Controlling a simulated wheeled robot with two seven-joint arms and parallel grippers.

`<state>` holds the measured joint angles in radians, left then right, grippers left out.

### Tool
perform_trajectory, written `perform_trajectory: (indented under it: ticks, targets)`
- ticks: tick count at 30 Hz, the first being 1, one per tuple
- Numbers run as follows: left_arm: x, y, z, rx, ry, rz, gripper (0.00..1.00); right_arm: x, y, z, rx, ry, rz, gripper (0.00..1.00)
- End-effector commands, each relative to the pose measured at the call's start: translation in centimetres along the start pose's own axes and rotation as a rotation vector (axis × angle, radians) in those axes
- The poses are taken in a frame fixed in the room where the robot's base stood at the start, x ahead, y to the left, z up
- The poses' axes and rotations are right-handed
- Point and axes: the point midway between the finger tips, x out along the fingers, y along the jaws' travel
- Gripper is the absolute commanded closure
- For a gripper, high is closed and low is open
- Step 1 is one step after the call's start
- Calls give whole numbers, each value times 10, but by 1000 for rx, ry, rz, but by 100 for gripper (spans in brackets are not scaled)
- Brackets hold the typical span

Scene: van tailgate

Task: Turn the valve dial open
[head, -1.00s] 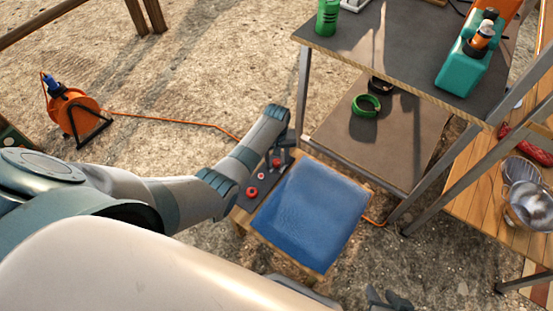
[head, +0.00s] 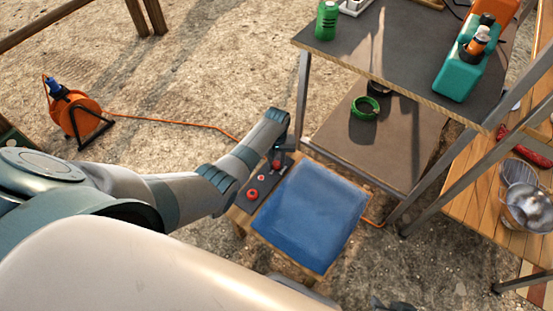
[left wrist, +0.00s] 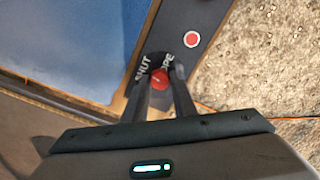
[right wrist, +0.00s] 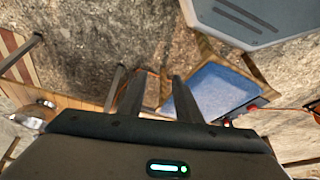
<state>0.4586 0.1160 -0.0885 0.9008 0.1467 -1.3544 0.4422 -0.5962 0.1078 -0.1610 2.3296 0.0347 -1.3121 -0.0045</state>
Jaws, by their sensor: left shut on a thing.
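The valve dial (left wrist: 160,78) is a small red knob on a dark round plate with the words SHUT and OPEN partly visible around it in the left wrist view. My left gripper (left wrist: 160,95) is shut on the dial, one finger on each side. In the head view my left gripper (head: 278,158) points down at the dark panel (head: 240,202) along the left edge of the blue-topped stand. The dial's exact turn angle cannot be read. My right gripper (right wrist: 155,92) is open and empty, away from the dial; only its tip shows at the bottom of the head view (head: 388,304).
Red buttons (head: 252,194) sit on the same panel near my left gripper. The blue pad (head: 310,217) is beside it. A metal-legged shelf unit (head: 303,95) stands behind. An orange cable reel (head: 75,112) lies on open ground at left.

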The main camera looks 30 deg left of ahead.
Motion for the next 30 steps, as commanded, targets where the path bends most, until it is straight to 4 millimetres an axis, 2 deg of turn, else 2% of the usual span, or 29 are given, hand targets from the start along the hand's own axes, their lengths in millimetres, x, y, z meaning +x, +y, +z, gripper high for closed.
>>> perform_trajectory:
  ticks: [11,21,30]
  targets:
    - [-3,-1,0,335,0,-2,98,-18,22,21,12,-154,57,69]
    - [-2,0,-1,659,1,-1,98,16,24,28,11,-165,55,69]
    - [-1,-1,-1,943,1,-2,98,32,25,32,10,-165,53,69]
